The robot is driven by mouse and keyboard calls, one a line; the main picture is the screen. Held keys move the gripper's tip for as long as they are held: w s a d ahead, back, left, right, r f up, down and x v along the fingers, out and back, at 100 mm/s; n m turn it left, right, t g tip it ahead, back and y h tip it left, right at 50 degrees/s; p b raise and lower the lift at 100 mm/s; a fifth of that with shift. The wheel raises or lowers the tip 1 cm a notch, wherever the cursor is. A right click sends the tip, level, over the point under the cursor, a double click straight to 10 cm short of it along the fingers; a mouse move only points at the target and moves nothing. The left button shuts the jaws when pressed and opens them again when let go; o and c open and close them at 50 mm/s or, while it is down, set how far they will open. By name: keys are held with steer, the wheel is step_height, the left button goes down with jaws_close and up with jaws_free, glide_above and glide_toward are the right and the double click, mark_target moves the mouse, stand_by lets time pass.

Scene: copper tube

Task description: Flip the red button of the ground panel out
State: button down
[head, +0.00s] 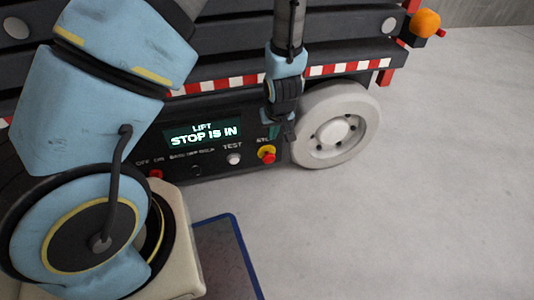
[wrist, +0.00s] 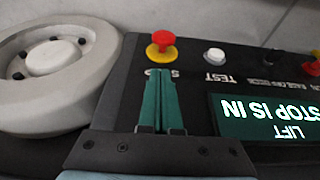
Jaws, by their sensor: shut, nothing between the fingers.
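The ground panel (head: 217,172) is a dark box on the side of the lift, with a lit display (head: 203,133) reading "LIFT STOP IS IN". The red button (head: 267,150) is a mushroom head on a yellow collar at the panel's right end. It also shows upright in the wrist view (wrist: 163,38). My gripper (head: 289,130) is shut and empty, just above and right of the button in the head view. In the wrist view the green fingers (wrist: 159,72) are together, their tips pointing at the yellow collar. I cannot tell whether they touch it.
A white TEST button (head: 234,159) sits beside the red button, and a red switch (head: 155,174) is at the panel's left. A pale wheel (head: 334,124) stands close right of my gripper. Open grey floor (head: 430,200) lies to the right.

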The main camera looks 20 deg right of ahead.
mark_target(271, 154)
steer(key=shift+f, duration=0.1)
steer(key=b+x, duration=0.4)
steer(key=x, duration=0.6)
steer(key=shift+d+b, duration=0.1)
steer(key=shift+b, duration=0.2)
steer(key=shift+s+p, duration=0.55)
steer(key=shift+s, duration=0.45)
